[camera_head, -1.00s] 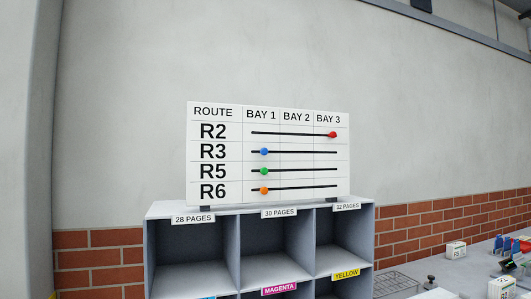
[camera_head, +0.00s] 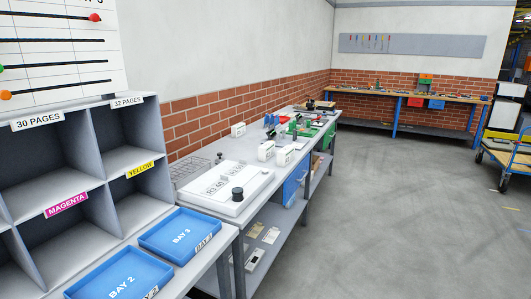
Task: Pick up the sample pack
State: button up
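I cannot tell which thing is the sample pack. Small white labelled boxes stand on the grey bench (camera_head: 262,203): one box at the back (camera_head: 238,130), one farther forward (camera_head: 266,151) and one beside it (camera_head: 285,155). Their print is too small to read. Tan and white flat items (camera_head: 271,236) lie on the bench's lower shelf. My gripper is not in view.
A grey pigeonhole rack (camera_head: 97,165) stands at left, with blue trays marked BAY 2 (camera_head: 118,278) and BAY 3 (camera_head: 181,235) before it. A white panel with black knobs (camera_head: 222,190) lies on the bench. Open floor (camera_head: 390,210) spreads right; a cart (camera_head: 505,160) stands beyond.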

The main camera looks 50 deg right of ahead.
aim_at(267, 150)
jog(key=l, duration=0.4)
jog(key=i+l+z, duration=0.1)
jog(key=l, duration=0.3)
jog(key=i+l, duration=0.15)
jog(key=l, duration=0.25)
jog(key=i+l+z, duration=0.1)
jog(key=l, duration=0.3)
jog(key=i+l, duration=0.1)
jog(key=l, duration=0.3)
jog(key=i+l+z, duration=0.1)
jog(key=l, duration=0.3)
jog(key=i+l, duration=0.1)
jog(key=l, duration=0.3)
jog(key=i+l+z, duration=0.1)
jog(key=l, duration=0.3)
